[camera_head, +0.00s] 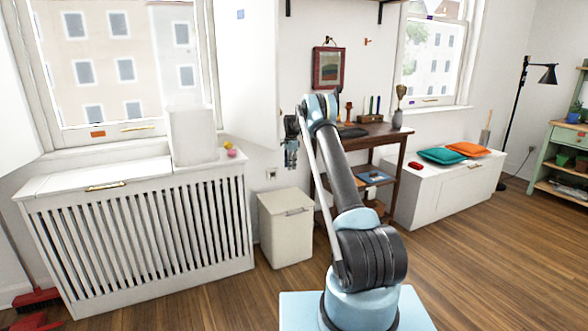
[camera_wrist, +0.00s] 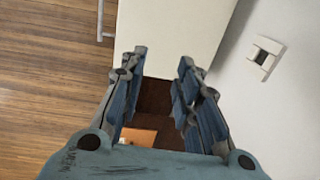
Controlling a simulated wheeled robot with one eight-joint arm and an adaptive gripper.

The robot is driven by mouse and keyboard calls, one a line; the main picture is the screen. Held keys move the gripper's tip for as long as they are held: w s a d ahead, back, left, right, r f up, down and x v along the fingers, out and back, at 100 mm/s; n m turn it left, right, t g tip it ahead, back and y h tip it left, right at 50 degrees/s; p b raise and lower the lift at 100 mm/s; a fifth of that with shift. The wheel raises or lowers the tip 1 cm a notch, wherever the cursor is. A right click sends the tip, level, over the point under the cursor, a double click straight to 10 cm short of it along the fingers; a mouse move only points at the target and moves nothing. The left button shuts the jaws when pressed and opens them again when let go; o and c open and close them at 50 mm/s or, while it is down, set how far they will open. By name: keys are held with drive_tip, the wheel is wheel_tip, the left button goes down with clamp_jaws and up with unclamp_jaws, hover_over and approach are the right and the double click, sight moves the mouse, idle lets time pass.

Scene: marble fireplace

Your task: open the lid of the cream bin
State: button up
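The cream bin (camera_head: 286,233) is a small upright box on the wood floor, against the wall in the middle of the head view. Its lid (camera_head: 284,198) looks closed, and a thin metal handle (camera_head: 298,211) shows near the top of its front. My gripper (camera_head: 291,160) points down, above the bin's right part and apart from it in the head view. In the wrist view my gripper (camera_wrist: 160,90) is open with nothing between its fingers. The bin's pale top (camera_wrist: 178,32) lies past the fingertips there, with the handle (camera_wrist: 102,22) at its left edge.
A slatted white radiator cover (camera_head: 140,230) stands left of the bin, bearing a white box (camera_head: 192,135). A dark wooden desk (camera_head: 372,138) stands to the right. A wall socket (camera_head: 271,174) is above the bin. The floor (camera_head: 225,300) in front is clear.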

wheel_tip(320, 180, up, 11)
drive_tip(key=shift+s+a, duration=0.3)
drive_tip(key=shift+a, duration=0.1)
idle(0.4)
drive_tip(key=shift+r, duration=0.1)
